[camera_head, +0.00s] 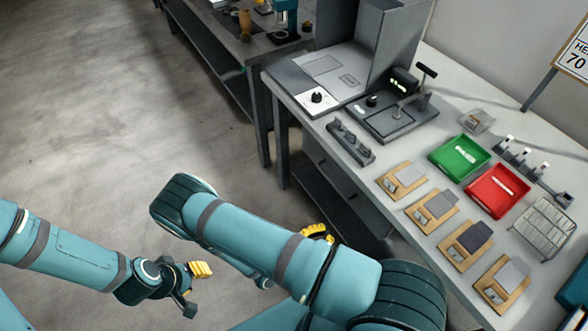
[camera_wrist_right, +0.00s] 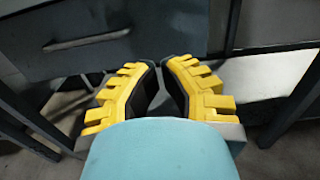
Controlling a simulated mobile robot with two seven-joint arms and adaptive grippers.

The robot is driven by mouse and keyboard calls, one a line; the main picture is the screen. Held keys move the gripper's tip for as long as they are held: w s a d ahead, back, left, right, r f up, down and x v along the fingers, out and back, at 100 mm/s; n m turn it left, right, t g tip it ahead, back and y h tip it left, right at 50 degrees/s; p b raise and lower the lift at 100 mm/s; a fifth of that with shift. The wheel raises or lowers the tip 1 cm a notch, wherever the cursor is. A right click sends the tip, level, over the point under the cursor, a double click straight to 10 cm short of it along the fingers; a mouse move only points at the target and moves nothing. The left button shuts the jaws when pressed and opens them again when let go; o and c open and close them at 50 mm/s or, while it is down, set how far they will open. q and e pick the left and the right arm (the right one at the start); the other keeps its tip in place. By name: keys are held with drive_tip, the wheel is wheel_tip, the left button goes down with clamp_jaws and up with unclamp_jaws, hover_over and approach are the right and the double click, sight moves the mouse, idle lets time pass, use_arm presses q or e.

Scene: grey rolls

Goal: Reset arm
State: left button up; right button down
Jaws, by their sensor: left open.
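My left gripper (camera_head: 188,286) is at the lower left of the head view, over the floor and well away from the table. It is open and empty, with one yellow fingertip facing up. My right gripper (camera_head: 317,234) is mostly hidden behind my right arm in the head view; only some yellow finger parts show near the bench's front. In the right wrist view its two yellow fingers (camera_wrist_right: 160,82) are close together with a narrow gap between the dark pads. Nothing shows between them.
The workbench (camera_head: 461,92) carries a grey machine (camera_head: 345,70), a green tray (camera_head: 437,154), a red tray (camera_head: 480,187), a wire rack (camera_head: 545,228) and several tan holders with grey pieces. A grey drawer front (camera_wrist_right: 60,42) is beyond my right fingers. The floor (camera_head: 80,120) at left is clear.

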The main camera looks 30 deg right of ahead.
drive_tip(key=s+a+f+m+g+y, duration=0.3)
drive_tip(key=s+a+m+g+y, duration=0.7)
drive_tip(key=y, duration=0.4)
drive_tip(key=w+a+r+m+t+y, duration=0.3)
drive_tip(key=w+a+m+t+y, duration=0.25)
drive_tip(key=a+y, duration=0.2)
drive_tip(key=w+d+r+m+t, duration=0.1)
drive_tip(key=w+r+m+t, duration=0.3)
drive_tip(key=w, duration=0.4)
drive_tip(key=shift+w+d+m+t, duration=0.15)
drive_tip(key=shift+d+m+t, duration=0.2)
drive_tip(key=shift+m+t, duration=0.1)
